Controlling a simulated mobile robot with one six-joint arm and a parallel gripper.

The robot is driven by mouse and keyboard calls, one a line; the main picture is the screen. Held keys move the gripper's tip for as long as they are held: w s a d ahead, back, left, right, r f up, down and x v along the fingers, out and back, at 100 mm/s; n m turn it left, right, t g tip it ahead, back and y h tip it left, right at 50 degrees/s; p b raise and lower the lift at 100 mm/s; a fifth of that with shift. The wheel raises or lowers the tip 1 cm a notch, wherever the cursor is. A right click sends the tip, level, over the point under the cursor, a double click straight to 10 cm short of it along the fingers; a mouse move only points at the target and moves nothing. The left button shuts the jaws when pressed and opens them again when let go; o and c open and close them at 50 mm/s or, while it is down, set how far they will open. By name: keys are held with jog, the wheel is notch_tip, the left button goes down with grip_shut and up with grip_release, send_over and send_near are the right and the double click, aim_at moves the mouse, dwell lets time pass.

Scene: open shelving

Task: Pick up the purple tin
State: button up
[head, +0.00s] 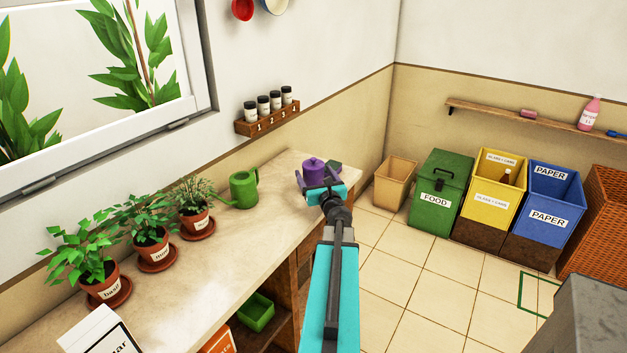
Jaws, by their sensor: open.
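The gripper is open. Its body hides the bottom of the tin, so I cannot tell whether the fingers touch it.
A green watering can (243,189) stands left of the tin on the counter (215,255). Potted herbs (150,245) line the wall side. Bins (440,190) stand on the floor at right.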

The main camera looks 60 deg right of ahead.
jog(key=shift+w+d, duration=0.1)
jog(key=shift+p+x, duration=1)
jog(key=shift+x, duration=1.5)
jog(key=shift+c, duration=0.3)
jog(key=c, duration=1.1)
